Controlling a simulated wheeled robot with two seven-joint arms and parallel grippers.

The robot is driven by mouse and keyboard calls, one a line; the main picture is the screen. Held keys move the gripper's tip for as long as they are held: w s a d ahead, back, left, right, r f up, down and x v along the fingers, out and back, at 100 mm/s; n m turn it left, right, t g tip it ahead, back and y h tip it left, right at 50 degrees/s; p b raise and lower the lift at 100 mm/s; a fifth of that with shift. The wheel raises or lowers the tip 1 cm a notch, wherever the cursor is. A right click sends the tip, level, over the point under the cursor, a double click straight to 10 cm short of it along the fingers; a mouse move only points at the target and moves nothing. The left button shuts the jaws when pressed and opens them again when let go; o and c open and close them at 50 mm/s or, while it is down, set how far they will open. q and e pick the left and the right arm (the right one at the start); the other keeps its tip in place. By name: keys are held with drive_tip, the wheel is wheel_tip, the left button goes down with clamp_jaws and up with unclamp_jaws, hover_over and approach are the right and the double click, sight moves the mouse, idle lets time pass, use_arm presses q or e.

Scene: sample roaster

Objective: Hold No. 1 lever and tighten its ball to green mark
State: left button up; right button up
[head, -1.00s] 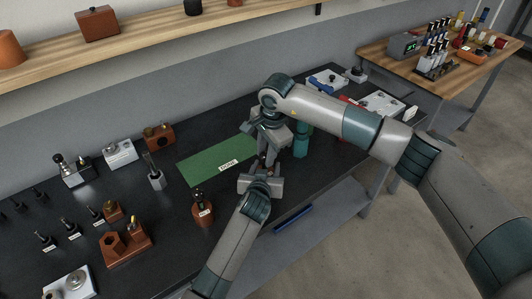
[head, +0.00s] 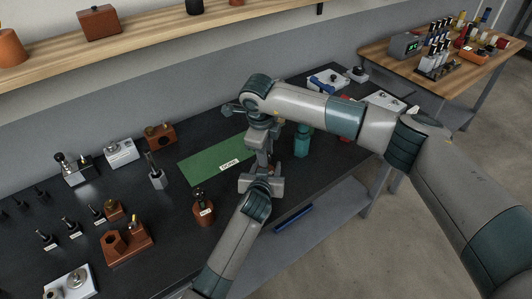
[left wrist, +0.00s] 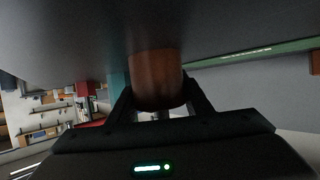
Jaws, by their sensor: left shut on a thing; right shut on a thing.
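My left gripper (head: 265,172) is shut on a brown cylindrical piece (left wrist: 156,78), which fills the space between its fingers in the left wrist view. I take this piece as part of the No. 1 lever; no number shows on it. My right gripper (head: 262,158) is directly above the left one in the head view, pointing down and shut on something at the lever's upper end. The ball and the green mark are hidden by the grippers, so I cannot tell how they line up.
A green mat (head: 208,162) with a white label lies left of the grippers. A brown labelled holder (head: 203,210) stands front left of them, and a teal cylinder (head: 302,140) close on the right. Several tools and a brown block (head: 126,246) stand farther left.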

drive_tip(key=m, duration=0.3)
drive_tip(key=m+h, duration=0.1)
drive_tip(key=m, duration=0.2)
drive_tip(key=shift+w+a+g, duration=0.1)
drive_tip(key=shift+a+g, duration=0.05)
drive_tip(key=shift+g, duration=0.15)
drive_tip(key=m+g, duration=0.1)
drive_tip(key=m, duration=0.6)
drive_tip(key=shift+w, duration=0.15)
drive_tip(key=o, duration=1.1)
drive_tip(key=shift+c, duration=0.2)
drive_tip(key=shift+r, duration=0.1)
wheel_tip(320, 180, up, 12)
drive_tip(key=a, duration=0.2)
drive_tip(key=shift+a+f, duration=0.15)
drive_tip(key=shift+f, duration=0.05)
